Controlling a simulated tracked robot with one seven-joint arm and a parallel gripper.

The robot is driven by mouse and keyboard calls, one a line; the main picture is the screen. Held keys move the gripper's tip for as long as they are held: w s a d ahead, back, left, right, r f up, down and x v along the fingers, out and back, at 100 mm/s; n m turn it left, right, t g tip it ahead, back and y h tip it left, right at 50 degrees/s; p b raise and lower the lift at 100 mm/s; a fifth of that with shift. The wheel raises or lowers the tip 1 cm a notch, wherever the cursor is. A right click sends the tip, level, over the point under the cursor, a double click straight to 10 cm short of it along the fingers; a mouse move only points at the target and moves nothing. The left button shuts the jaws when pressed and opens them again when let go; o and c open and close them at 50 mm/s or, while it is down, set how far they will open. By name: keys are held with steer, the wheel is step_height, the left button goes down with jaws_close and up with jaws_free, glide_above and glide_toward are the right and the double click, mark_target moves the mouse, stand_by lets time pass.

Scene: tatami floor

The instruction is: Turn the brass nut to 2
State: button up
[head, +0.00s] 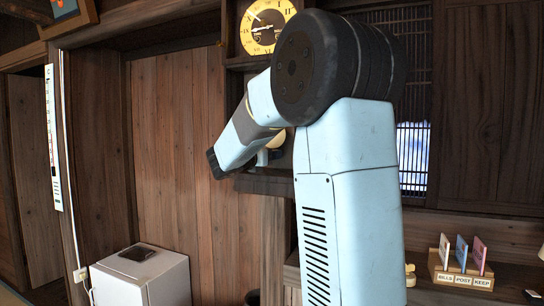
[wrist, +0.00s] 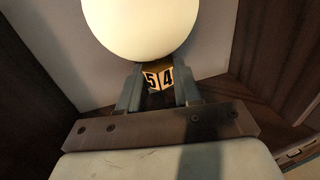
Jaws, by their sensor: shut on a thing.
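In the wrist view, the brass nut (wrist: 158,79) sits between the two fingers of my gripper (wrist: 158,92). Two of its pale faces show, marked 5 and 4 in black, with an edge between them. My gripper is shut on the nut. A large cream globe (wrist: 140,25) is just beyond the nut and covers its far side. In the head view my own arm hides the nut and most of my gripper.
A dark shelf (head: 262,184) is close to my arm's end. A yellow clock (head: 266,25) hangs above. A white box-like cabinet (head: 140,278) stands lower left. A wooden card holder (head: 462,275) stands at right.

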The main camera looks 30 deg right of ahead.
steer(key=shift+w+g, duration=0.1)
steer(key=shift+g, duration=0.3)
steer(key=m+g, duration=0.1)
steer(key=m+g+h, duration=0.1)
steer(key=m+g, duration=0.1)
steer(key=shift+w+a+g, duration=0.2)
steer(key=shift+w+g, duration=0.05)
steer(key=shift+g, duration=0.05)
steer(key=shift+w+f+m+g+h, duration=0.1)
steer(key=shift+m+g+h, duration=0.2)
steer(key=shift+m+g, duration=1.5)
steer(key=shift+n+g, duration=0.3)
steer(key=shift+g, duration=0.3)
steer(key=o, duration=1)
steer(key=shift+o, duration=0.2)
